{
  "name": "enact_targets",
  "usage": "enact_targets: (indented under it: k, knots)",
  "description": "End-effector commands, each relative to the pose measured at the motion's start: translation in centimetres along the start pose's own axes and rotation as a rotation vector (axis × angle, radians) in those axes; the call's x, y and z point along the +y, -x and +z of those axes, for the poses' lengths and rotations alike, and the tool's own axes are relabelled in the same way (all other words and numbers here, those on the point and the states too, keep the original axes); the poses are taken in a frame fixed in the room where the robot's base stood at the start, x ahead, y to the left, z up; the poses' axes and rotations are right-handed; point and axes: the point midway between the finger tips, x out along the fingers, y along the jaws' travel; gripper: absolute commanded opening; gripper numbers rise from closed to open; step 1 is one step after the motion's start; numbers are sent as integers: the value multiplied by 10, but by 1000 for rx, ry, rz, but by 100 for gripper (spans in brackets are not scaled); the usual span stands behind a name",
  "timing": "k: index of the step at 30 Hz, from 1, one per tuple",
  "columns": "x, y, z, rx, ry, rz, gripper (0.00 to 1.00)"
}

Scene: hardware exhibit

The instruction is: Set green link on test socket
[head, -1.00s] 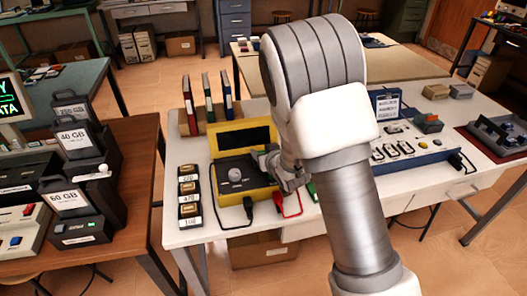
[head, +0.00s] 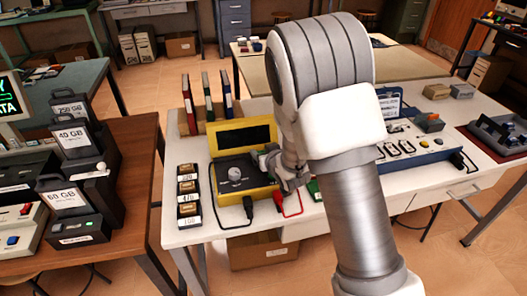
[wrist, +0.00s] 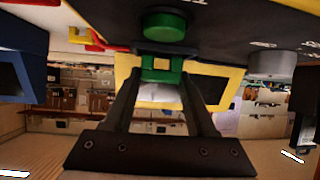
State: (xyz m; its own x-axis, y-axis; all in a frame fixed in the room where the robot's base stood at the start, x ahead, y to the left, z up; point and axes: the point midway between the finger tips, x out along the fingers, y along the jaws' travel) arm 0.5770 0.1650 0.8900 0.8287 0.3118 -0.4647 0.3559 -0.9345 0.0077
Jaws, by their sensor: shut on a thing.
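My gripper (wrist: 163,82) is shut on a green link (wrist: 162,68), which shows between the fingertips in the wrist view. A round green part (wrist: 165,25) shows just beyond it against a dark panel; I cannot tell whether the two touch. In the head view, my gripper (head: 288,178) is at the right side of the yellow-cased tester (head: 243,137), and my arm hides much of this area. The tester has a dark panel with a grey knob (head: 235,173). I cannot clearly make out the test socket.
A red plug (head: 279,209) on a lead and a green item (head: 314,190) lie near the table's front edge. Several labelled blocks (head: 188,188) stand left of the tester. Binders (head: 208,103) stand behind it. A blue console (head: 418,150) is to the right.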

Motion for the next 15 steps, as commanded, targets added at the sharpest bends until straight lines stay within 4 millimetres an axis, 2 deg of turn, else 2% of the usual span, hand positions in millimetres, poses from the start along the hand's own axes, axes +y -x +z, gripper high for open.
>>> enact_targets:
  k: [11,12,14,15]
  knots:
    - [0,-4,7,0,0,0,4]
    - [0,-4,7,1,0,0,60]
    - [0,-3,6,0,0,0,69]
    - [0,-3,6,0,0,0,69]
